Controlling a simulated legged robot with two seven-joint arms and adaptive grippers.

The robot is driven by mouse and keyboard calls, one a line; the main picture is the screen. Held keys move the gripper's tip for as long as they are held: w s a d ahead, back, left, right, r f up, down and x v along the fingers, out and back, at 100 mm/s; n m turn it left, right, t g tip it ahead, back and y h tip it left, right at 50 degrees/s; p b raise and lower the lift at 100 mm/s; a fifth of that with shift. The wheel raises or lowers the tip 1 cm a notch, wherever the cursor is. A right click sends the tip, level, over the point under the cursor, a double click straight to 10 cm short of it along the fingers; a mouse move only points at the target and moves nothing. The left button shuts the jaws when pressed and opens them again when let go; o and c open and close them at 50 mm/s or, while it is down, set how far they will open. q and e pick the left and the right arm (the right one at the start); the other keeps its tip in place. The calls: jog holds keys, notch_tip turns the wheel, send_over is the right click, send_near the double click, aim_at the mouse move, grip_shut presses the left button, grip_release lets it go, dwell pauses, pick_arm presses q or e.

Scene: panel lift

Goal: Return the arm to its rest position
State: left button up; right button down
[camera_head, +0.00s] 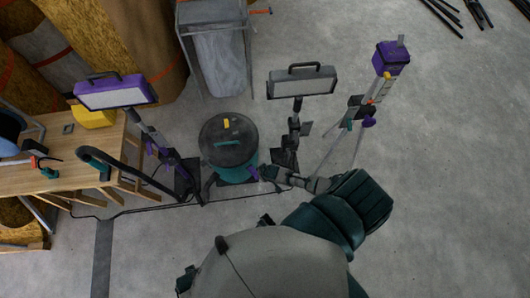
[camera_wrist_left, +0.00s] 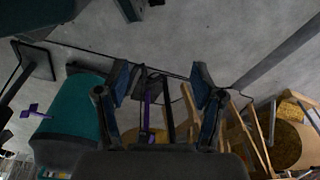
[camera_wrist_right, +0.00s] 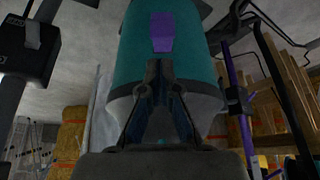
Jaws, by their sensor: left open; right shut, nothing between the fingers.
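My left gripper (camera_wrist_left: 160,76) is open and empty in the left wrist view, its two blue-grey fingers spread well apart above the floor. My right gripper (camera_wrist_right: 162,72) is shut with nothing between its fingers. In the right wrist view its tips lie in front of a teal canister (camera_wrist_right: 185,35) with a purple latch (camera_wrist_right: 162,32); I cannot tell whether they touch. In the head view, the right gripper (camera_head: 266,172) is just right of the canister (camera_head: 232,172), with its arm reaching in from the right. I cannot make out the left gripper in the head view.
Two work lamps (camera_head: 115,91) (camera_head: 301,81) flank the canister. A purple-topped tripod (camera_head: 391,58) stands to the right. A wooden workbench (camera_head: 60,170) is at the left. Cables cross the floor. Open concrete floor (camera_head: 455,180) lies at the right.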

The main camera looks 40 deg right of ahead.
pick_arm(q)
jog(key=shift+s+a+f+p, duration=0.2)
jog(key=shift+s+f+p, duration=0.05)
jog(key=shift+s+f, duration=0.5)
jog(key=shift+s+a+f+p, duration=0.2)
jog(key=shift+s+f, duration=0.35)
jog(key=shift+f, duration=0.25)
